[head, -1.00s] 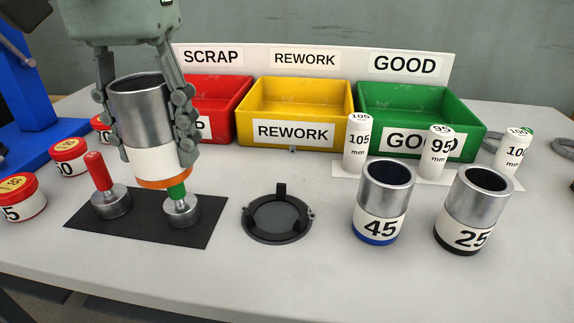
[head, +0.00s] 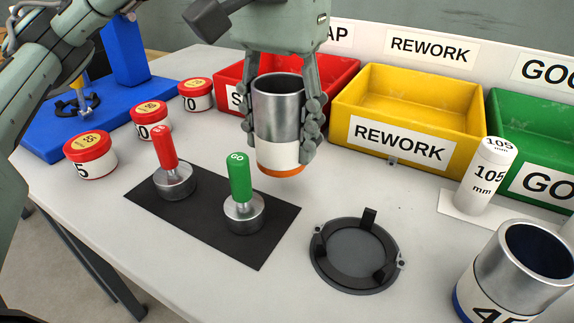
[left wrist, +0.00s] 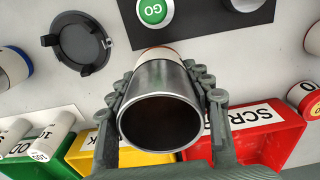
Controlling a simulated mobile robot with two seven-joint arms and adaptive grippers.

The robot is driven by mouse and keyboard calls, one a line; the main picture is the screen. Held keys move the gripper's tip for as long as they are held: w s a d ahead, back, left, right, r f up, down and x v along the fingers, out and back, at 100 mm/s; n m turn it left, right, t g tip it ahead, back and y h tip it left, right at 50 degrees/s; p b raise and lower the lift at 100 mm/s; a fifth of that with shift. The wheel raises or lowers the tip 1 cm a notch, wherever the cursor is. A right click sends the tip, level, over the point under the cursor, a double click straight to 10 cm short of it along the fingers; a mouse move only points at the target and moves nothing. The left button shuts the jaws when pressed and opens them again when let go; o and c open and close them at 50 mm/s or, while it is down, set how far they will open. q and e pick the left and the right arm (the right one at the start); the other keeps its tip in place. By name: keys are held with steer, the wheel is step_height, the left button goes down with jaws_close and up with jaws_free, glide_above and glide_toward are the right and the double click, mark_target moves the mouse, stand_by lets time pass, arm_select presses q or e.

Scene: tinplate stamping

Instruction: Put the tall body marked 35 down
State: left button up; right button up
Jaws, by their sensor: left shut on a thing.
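My left gripper (head: 284,118) is shut on a tall metal body (head: 277,100) with a white label band and an orange base ring. The body is upright, and its number cannot be read from here. In the head view it appears behind the green GO gauge (head: 241,190), in front of the red and yellow bins; whether its base touches the table is hard to tell. In the left wrist view I look into the open mouth of the body (left wrist: 160,110) between the fingers. My right gripper is not in view.
A black round fixture (head: 356,250) with upright tabs lies empty on the table. A red-handled gauge (head: 166,160) stands on the black mat (head: 263,246). Bins in red (head: 337,74), yellow (head: 420,100) and green (head: 530,127) stand behind. The body marked 45 (head: 512,275) is at right.

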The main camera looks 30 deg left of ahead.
mark_target(282, 160)
arm_select(q)
steer(key=shift+f, duration=2.05)
steer(key=shift+f, duration=0.1)
